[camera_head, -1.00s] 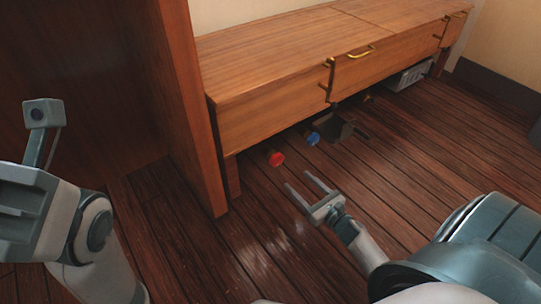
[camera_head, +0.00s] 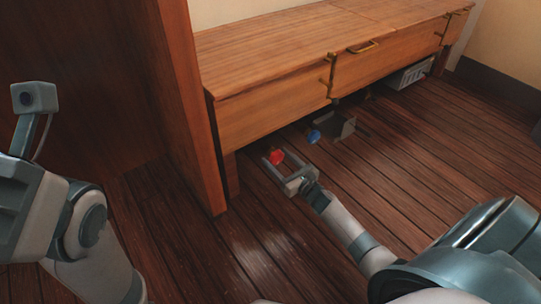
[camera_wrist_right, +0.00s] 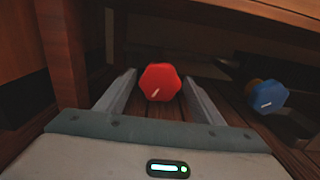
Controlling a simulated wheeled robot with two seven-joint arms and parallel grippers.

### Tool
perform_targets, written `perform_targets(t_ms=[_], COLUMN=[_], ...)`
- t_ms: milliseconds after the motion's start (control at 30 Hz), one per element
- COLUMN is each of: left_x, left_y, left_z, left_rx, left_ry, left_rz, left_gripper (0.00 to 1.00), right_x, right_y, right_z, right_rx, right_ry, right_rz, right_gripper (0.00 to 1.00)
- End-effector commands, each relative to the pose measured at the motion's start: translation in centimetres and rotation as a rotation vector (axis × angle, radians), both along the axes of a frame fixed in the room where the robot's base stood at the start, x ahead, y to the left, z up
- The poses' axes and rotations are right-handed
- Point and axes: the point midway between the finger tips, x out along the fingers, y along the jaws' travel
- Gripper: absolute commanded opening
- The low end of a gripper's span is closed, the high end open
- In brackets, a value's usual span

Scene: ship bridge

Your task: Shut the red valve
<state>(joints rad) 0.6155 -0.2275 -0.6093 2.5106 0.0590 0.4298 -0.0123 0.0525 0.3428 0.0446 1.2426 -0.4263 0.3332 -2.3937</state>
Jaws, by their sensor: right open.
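The red valve (camera_head: 277,156) is a small red knob low under the front of the wooden bench. In the right wrist view the red valve (camera_wrist_right: 160,81) is a hexagonal knob with a pale mark, lying between my two fingers. My right gripper (camera_head: 276,160) is open, with its fingertips on either side of the red valve; I cannot tell whether they touch it. The gripper also shows in the right wrist view (camera_wrist_right: 158,88). My left arm comes in at the left, but its gripper fingers are not in view.
A blue valve (camera_head: 313,136) sits to the right of the red one, also in the wrist view (camera_wrist_right: 267,97). A dark box-like object (camera_head: 338,127) is beside it. The wooden bench (camera_head: 270,105) overhangs the valves. A wooden panel (camera_head: 190,110) stands left. The floor in front is clear.

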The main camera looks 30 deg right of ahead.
Motion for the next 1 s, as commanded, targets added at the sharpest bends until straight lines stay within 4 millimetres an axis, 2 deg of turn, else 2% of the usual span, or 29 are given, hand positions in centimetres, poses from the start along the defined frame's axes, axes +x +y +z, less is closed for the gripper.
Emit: perform_targets(t_ms=[100, 300, 733, 900, 1000], left_x=[-0.1, -0.2, -0.2, -0.2, -0.2], left_y=[0.2, 0.1, 0.0, 0.0, 0.0], left_z=[-0.6, -0.7, -0.7, -0.7, -0.7], left_rx=[-0.007, 0.001, 0.004, 0.005, 0.005], left_ry=[-0.003, -0.008, -0.01, -0.011, -0.011], left_rz=[-0.003, -0.001, -0.002, -0.003, -0.003], left_gripper=[0.31, 0.31, 0.31, 0.31, 0.31], right_x=[2.0, 3.9, 4.5, 4.5, 4.5], right_y=[0.1, 0.3, 0.4, 0.4, 0.4], right_z=[-0.2, -0.1, 0.0, 0.0, 0.0], right_rx=[-0.002, 0.001, 0.0, 0.0, 0.001], right_ry=[-0.001, -0.001, 0.0, 0.0, 0.0], right_rz=[0.0, 0.0, 0.0, 0.0, 0.0], right_gripper=[0.61, 0.61, 0.61, 0.22, 0.22])
